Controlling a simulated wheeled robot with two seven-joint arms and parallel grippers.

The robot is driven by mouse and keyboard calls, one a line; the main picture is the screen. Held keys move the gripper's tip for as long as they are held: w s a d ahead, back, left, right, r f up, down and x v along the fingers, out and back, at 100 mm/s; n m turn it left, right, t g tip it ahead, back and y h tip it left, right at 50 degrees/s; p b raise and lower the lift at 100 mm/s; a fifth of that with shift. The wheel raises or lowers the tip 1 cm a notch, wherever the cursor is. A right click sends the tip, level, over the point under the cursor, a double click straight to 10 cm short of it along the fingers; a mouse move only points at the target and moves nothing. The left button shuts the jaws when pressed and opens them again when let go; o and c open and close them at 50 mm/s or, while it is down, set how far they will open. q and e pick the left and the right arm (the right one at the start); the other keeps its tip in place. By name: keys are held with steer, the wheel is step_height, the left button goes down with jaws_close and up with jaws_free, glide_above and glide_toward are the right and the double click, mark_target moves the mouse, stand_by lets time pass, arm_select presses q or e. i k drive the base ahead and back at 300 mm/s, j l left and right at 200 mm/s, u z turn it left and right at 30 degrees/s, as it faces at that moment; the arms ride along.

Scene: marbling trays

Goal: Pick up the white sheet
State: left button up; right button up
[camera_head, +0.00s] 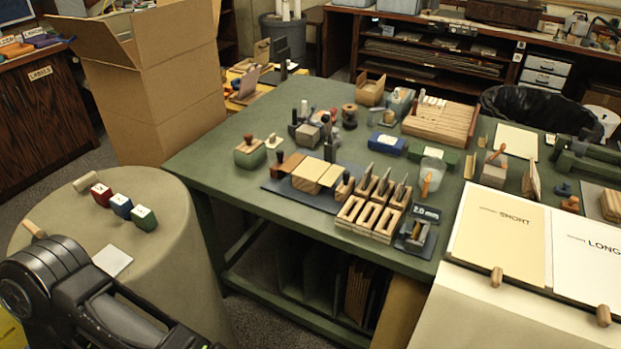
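A small white sheet (113,260) lies flat on the round beige table (172,262) at the lower left. My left arm comes in from the lower left, in front of the sheet's near side. The arm runs down past the bottom edge, and its gripper fingers do not show. My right arm and gripper are out of view. A larger white sheet marked LONG (592,262) lies beside a cream sheet marked SHORT (500,232) on a board at the right. A pale sheet (516,140) lies at the back right of the green table.
The green table (225,160) is crowded with wooden racks and tools. A tall cardboard box (165,95) stands behind the round table.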

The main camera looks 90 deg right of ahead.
mark_target(587, 255)
steer(key=z, duration=4.65)
